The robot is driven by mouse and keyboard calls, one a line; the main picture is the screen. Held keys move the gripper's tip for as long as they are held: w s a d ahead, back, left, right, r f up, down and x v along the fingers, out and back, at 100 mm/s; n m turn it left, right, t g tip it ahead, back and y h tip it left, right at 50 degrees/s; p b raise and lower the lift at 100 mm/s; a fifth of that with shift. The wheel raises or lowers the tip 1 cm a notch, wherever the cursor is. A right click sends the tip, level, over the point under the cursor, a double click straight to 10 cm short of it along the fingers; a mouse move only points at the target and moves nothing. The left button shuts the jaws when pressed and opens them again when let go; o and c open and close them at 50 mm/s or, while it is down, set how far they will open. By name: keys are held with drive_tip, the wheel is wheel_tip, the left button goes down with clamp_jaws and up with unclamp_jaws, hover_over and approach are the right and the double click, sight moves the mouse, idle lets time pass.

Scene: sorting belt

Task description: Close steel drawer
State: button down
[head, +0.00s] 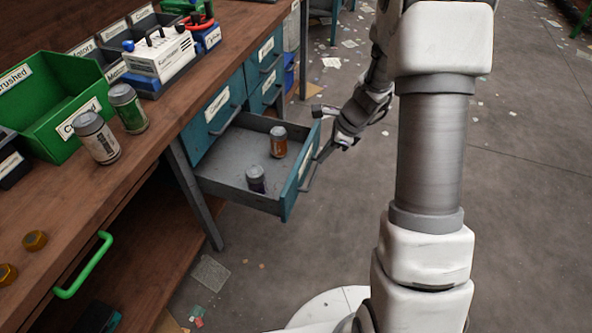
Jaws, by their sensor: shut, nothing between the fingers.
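A teal drawer (290,190) with a grey inside stands pulled out from the unit under the workbench. In it are an orange can (278,142) and a dark purple can (256,180), both upright. A grey bar handle (314,172) runs along the drawer's outer front. My gripper (336,132) is shut and empty beside the far end of the drawer front, close to the handle. I cannot tell whether it touches the drawer. The label on the drawer front is not readable from here.
Other teal drawers (264,62) beside it are shut. The wooden bench (155,130) holds a green bin (50,92), two cans near its edge and several labelled boxes. A green handle (84,266) sticks out below the bench. The floor right of the drawer is open, with scattered scraps.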

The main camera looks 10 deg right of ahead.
drive_tip(key=w+a+f+m+b, duration=0.1)
drive_tip(key=w+a+f+b, duration=0.1)
drive_tip(key=f, duration=0.5)
drive_tip(key=w+a+f+m+b, duration=0.1)
drive_tip(key=w+a+f+b, duration=0.1)
drive_tip(key=f, duration=0.6)
drive_tip(key=shift+w+a+f+b, duration=0.15)
drive_tip(key=shift+w+a+b, duration=0.1)
drive_tip(key=shift+a+b, duration=0.55)
drive_tip(key=shift+d, duration=0.1)
